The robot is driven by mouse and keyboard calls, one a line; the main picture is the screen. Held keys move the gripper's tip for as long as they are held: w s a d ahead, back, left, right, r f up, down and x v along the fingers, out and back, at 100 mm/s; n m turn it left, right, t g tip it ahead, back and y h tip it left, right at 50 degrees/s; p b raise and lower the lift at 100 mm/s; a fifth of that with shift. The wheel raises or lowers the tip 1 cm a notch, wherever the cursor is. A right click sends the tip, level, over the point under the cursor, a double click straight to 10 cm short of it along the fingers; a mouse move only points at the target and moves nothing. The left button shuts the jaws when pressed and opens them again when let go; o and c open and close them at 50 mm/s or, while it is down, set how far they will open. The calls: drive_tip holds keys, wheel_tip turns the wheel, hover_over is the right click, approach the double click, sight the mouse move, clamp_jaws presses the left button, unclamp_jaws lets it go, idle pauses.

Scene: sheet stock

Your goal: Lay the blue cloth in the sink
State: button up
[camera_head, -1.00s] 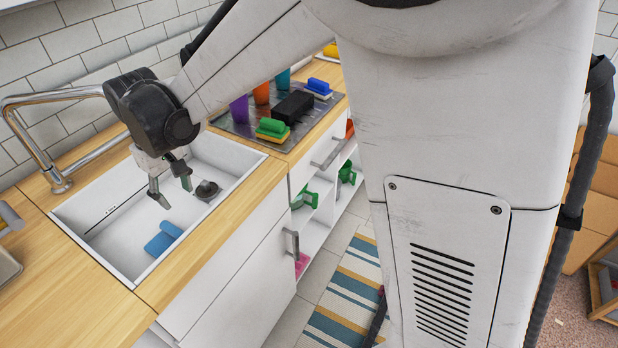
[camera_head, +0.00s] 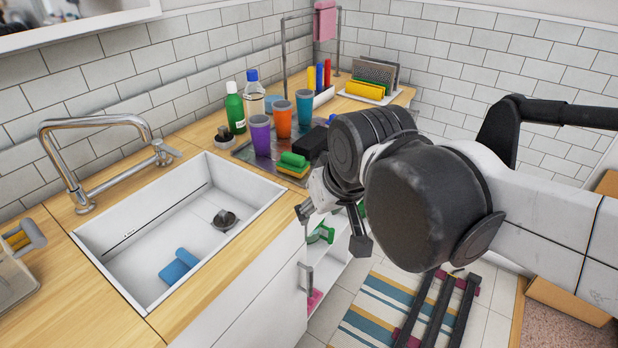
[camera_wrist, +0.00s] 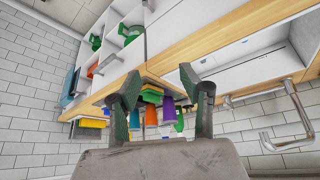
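The blue cloth (camera_head: 180,266) lies folded or bunched on the floor of the white sink (camera_head: 178,226), near the front wall and left of the dark drain piece. My gripper (camera_head: 332,226) is to the right of the sink, in front of the counter edge and apart from the cloth. In the wrist view, its two fingers (camera_wrist: 164,92) are spread wide with nothing between them. The wrist view shows part of the white sink (camera_wrist: 255,62) but not the cloth.
A chrome faucet (camera_head: 85,165) arches at the sink's back left. Right of the sink, a metal tray (camera_head: 243,152) holds cups, a green and yellow sponge (camera_head: 292,165) and a black block (camera_head: 306,146). Open shelves (camera_head: 335,254) stand below. A striped rug (camera_head: 380,315) covers the floor.

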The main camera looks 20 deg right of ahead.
drive_tip(key=shift+m+t+h, duration=0.3)
drive_tip(key=shift+m+t, duration=0.3)
drive_tip(key=shift+t, duration=0.1)
drive_tip(key=s+d, duration=0.1)
drive_tip(key=s, duration=0.1)
drive_tip(key=s+d+f, duration=0.1)
drive_tip(key=s+d, duration=0.1)
drive_tip(key=shift+s+d+f, duration=0.1)
drive_tip(key=shift+d+f, duration=0.05)
drive_tip(key=shift+d, duration=0.05)
drive_tip(key=shift+c, duration=0.3)
idle(0.3)
